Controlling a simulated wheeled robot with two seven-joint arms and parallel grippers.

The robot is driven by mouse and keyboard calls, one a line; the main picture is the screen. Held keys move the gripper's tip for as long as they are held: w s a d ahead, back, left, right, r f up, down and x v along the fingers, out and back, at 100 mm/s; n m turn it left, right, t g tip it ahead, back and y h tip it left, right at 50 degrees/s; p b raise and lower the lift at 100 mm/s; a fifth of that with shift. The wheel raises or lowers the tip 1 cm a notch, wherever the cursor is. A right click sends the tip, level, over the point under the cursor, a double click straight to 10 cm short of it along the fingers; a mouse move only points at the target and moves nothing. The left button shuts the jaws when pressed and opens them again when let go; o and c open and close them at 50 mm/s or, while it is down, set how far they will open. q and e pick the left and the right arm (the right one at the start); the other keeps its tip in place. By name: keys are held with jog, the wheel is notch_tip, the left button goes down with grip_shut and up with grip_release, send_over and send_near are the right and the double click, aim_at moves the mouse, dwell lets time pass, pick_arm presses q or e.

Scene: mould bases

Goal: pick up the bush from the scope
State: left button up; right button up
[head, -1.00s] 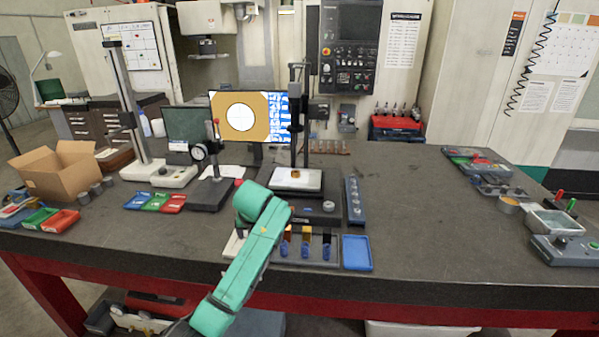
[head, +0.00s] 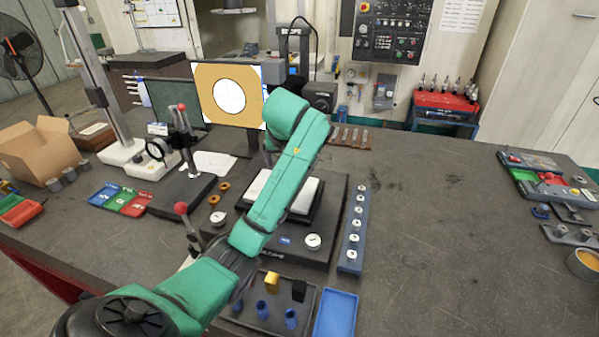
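The scope (head: 293,50) stands behind the middle of the bench in the head view. Its white stage (head: 258,186) is largely covered by my green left arm. The bush on the stage is hidden behind this arm. The scope's monitor (head: 202,87) shows an orange shape with a round white hole. Two small orange-brown rings (head: 223,187) lie on the dark surface left of the stage. My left arm reaches up across the scope from the lower left, and its gripper cannot be seen. My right gripper is not in view.
A dial stand (head: 180,188) and red, green and blue trays (head: 135,203) are on the left. A blue rack (head: 354,228) of small pieces stands right of the stage. A fixture (head: 265,303) and blue tray (head: 336,314) lie in front. The bench right of the rack is mostly clear.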

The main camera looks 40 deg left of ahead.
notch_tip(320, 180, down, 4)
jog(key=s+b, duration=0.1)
jog(key=b, duration=0.3)
pick_arm(q)
jog(key=p+x, duration=0.1)
jog(key=x, duration=0.1)
jog(key=s+p+x, duration=0.1)
jog(key=x, duration=0.2)
jog(key=p+x, duration=0.2)
jog(key=shift+s+a+f, duration=0.1)
jog(key=shift+a+f, duration=0.35)
jog(key=p+x, duration=0.2)
jog(key=x, duration=0.2)
jog(key=shift+w+d+f+p, duration=0.1)
jog(key=shift+w+f+p, duration=0.15)
jog(key=shift+p, duration=0.15)
jog(key=shift+f, duration=0.4)
grip_shut()
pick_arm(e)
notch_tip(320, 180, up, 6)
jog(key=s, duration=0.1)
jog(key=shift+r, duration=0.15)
